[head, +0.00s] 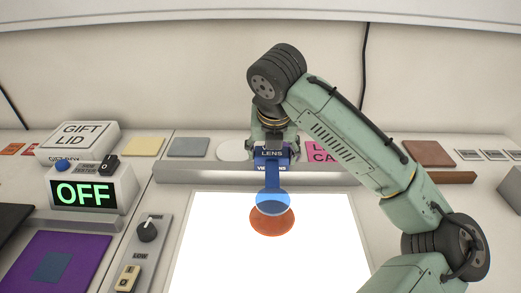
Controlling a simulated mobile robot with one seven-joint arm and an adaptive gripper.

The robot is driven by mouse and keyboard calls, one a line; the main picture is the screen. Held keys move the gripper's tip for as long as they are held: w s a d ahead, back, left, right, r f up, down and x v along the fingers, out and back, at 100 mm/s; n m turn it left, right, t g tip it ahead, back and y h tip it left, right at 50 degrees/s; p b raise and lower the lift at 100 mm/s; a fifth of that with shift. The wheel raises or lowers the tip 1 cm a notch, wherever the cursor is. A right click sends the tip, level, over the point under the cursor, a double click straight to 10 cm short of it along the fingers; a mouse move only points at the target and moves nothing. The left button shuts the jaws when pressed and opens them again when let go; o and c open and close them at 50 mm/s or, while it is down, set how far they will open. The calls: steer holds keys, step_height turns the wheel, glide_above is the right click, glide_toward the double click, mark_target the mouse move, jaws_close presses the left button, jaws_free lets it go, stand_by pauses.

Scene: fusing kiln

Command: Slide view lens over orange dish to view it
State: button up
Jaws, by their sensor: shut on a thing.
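My gripper (273,147) points down at the back edge of the lit white panel (330,255). It is shut on the blue view lens (272,201), at its labelled upper part. The lens has a stem reaching toward the front and a round, see-through blue disc. The orange dish (272,225) lies on the lit panel. In this view the lens disc overlaps the back part of the dish, and the front part of the dish shows uncovered. The height of the disc above the dish cannot be told.
A grey rail (215,173) runs along the panel's back edge. On the left are a box with a green OFF display (85,193), a knob plate (147,228), a gift lid box (78,140) and a purple sheet (40,270). A pink card (325,153) lies behind the rail.

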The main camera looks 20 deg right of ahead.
mark_target(272, 169)
steer(key=o, duration=1.7)
steer(key=v, duration=1.2)
